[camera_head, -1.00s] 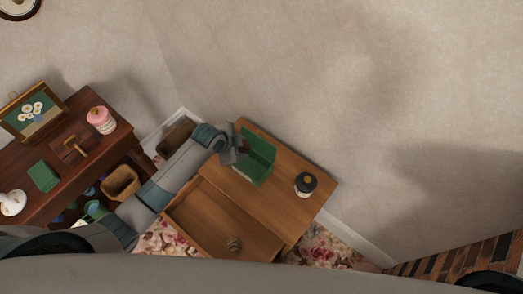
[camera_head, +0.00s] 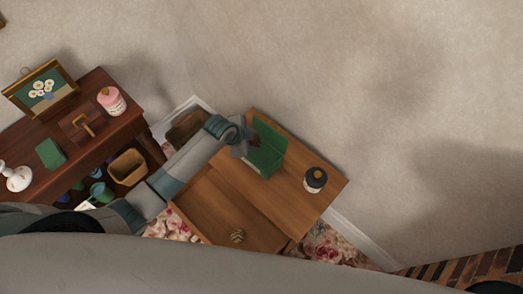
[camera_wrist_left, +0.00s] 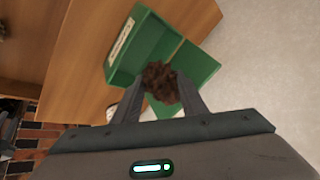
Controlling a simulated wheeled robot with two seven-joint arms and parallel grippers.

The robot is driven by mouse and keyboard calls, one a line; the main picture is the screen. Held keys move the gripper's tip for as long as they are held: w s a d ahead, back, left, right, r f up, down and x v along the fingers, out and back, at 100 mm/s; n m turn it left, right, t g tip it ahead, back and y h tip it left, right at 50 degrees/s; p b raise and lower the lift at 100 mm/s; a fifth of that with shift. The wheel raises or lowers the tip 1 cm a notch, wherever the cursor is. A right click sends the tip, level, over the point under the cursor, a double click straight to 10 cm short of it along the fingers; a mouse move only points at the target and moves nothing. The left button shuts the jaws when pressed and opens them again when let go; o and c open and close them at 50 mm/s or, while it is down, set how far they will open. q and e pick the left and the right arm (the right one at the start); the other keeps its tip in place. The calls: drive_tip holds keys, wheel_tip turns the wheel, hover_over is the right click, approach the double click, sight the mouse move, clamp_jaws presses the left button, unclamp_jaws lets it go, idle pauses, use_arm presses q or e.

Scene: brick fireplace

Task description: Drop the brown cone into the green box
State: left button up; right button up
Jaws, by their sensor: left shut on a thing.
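The brown cone (camera_wrist_left: 161,84) is a rough dark brown pine cone between the fingers of my left gripper (camera_wrist_left: 162,95) in the left wrist view. It also shows small and dark at the fingertips in the head view (camera_head: 256,141). The green box (camera_head: 265,162) stands on the wooden table with its lid open. In the left wrist view the open green box (camera_wrist_left: 148,45) is just beyond the cone, which overlaps its near edge. My left gripper (camera_head: 250,142) is at the left side of the box; I cannot tell its exact height. My right gripper is not in view.
A dark jar (camera_head: 315,180) stands right of the box on the wooden table (camera_head: 290,205). An open drawer (camera_head: 215,215) below holds a small striped object (camera_head: 237,236). A dark desk (camera_head: 100,140) with several objects stands at the left.

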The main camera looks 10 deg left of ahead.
use_arm(q)
drive_tip(key=shift+f+b, duration=0.95)
drive_tip(key=shift+f, duration=0.35)
drive_tip(key=o, duration=1.1)
drive_tip(key=b+v, duration=0.3)
drive_tip(key=v, duration=1.4)
drive_tip(key=shift+r, duration=0.2)
drive_tip(key=shift+s, duration=0.15)
